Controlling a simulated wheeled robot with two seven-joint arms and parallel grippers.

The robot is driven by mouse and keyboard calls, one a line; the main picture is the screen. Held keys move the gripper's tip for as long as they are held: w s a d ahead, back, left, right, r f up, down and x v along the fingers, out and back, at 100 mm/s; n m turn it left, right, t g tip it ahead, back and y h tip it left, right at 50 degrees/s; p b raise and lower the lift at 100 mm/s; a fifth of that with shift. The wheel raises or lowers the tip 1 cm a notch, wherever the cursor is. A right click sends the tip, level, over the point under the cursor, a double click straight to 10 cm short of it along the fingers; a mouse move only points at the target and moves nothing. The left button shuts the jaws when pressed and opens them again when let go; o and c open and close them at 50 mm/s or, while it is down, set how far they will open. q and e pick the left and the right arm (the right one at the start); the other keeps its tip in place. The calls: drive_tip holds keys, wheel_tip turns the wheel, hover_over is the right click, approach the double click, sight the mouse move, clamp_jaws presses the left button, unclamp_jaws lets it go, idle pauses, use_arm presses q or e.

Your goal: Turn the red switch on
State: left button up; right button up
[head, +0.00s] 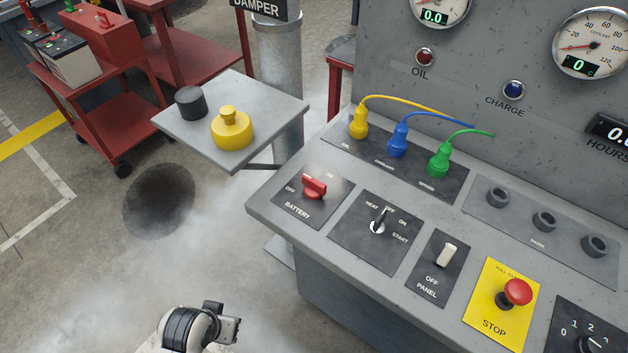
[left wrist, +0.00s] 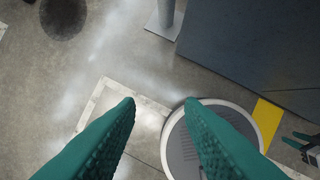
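The red switch (head: 314,187) is a red rotary knob on the dark BATTERY plate (head: 299,210), at the left end of the grey console. OFF is printed to its left and ON to its upper right. I cannot tell clearly which mark the knob points to. My left arm's wrist shows at the bottom of the head view, to the left of and apart from the console. In the left wrist view, the two teal fingers of my left gripper (left wrist: 160,108) are spread with nothing between them. Part of my right gripper (left wrist: 304,148) shows at that view's right edge, its small fingers apart.
The console (head: 262,205) also carries a key switch (head: 378,226), a white panel switch (head: 446,255), a red stop button (head: 517,292) and coloured plugs (head: 398,140). Open floor lies left of the console.

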use_arm(q)
drive_tip(key=w+d+r+n+t, duration=0.1)
drive_tip(key=w+d+r+t, duration=0.3)
drive_tip(key=w+r, duration=0.55)
drive_tip(key=w+d+r+t, duration=0.2)
drive_tip(key=w+r+t, duration=0.4)
drive_tip(key=w+r, duration=0.3)
drive_tip(key=w+d+r+m+t+h, duration=0.1)
drive_tip(key=w+d+r+t+h, duration=0.2)
drive_tip(key=d+r, duration=0.35)
drive_tip(key=w+d+r+m+t+h, duration=0.1)
drive_tip(key=w+d+r+t+h, duration=0.15)
drive_tip(key=r, duration=0.65)
drive_tip(key=s+d+r+m+g+h, duration=0.3)
drive_tip(key=d+r+m+h, duration=0.5)
drive_tip(key=d+m+h, duration=0.3)
drive_tip(key=s+d+m+g+h, duration=0.6)
drive_tip(key=d+m+g, duration=0.4)
drive_tip(key=g, duration=0.5)
drive_tip(key=m+y, duration=0.1)
drive_tip(key=y, duration=2.2)
approach(314, 180)
drive_tip(key=shift+g, duration=0.45)
drive_tip(key=f, duration=0.3)
drive_tip(key=f+p, duration=0.1)
drive_tip(key=f, duration=0.5)
drive_tip(key=shift+w+a+f+p, duration=0.15)
drive_tip(key=shift+w+f+p, duration=0.2)
drive_tip(key=shift+w, duration=0.05)
